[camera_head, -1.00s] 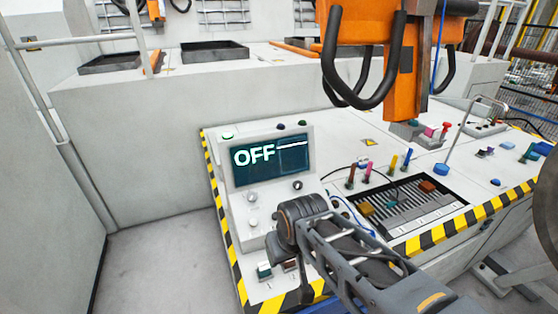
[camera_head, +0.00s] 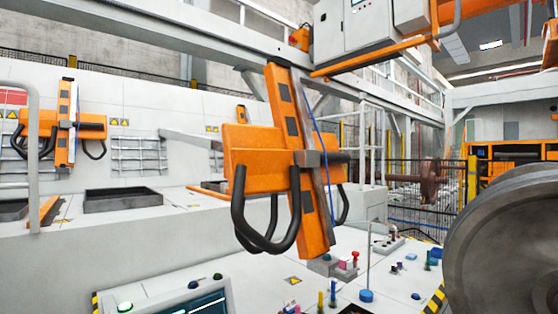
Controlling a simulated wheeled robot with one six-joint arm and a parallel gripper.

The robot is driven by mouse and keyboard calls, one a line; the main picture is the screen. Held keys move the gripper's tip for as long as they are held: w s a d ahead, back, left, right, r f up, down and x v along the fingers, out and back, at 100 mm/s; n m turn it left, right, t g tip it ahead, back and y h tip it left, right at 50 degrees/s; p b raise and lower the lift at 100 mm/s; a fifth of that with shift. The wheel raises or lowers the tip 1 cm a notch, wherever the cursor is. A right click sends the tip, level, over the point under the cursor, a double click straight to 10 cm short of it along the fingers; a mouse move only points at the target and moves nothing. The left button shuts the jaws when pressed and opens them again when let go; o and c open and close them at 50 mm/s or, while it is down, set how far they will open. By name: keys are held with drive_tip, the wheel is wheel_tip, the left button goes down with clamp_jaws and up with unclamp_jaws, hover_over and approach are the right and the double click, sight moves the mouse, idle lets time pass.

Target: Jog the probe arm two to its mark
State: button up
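An orange probe arm (camera_head: 305,160) with black hose loops hangs upright in the middle of the view, above the control desk. Another orange probe arm (camera_head: 65,130) stands farther back at the left. I cannot tell which one is arm two, and I see no clear mark for it. The control desk (camera_head: 265,275) is at the bottom; only the top edge of its display (camera_head: 205,308) shows, so its text cannot be read. Colored levers (camera_head: 327,295) stand at the bottom edge. My gripper is out of view.
A large grey wheel (camera_head: 505,235) fills the right side. A black tray (camera_head: 135,199) lies on the white bench behind. A gantry beam with a white cabinet (camera_head: 352,28) runs overhead.

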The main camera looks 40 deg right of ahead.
clamp_jaws()
idle(1.2)
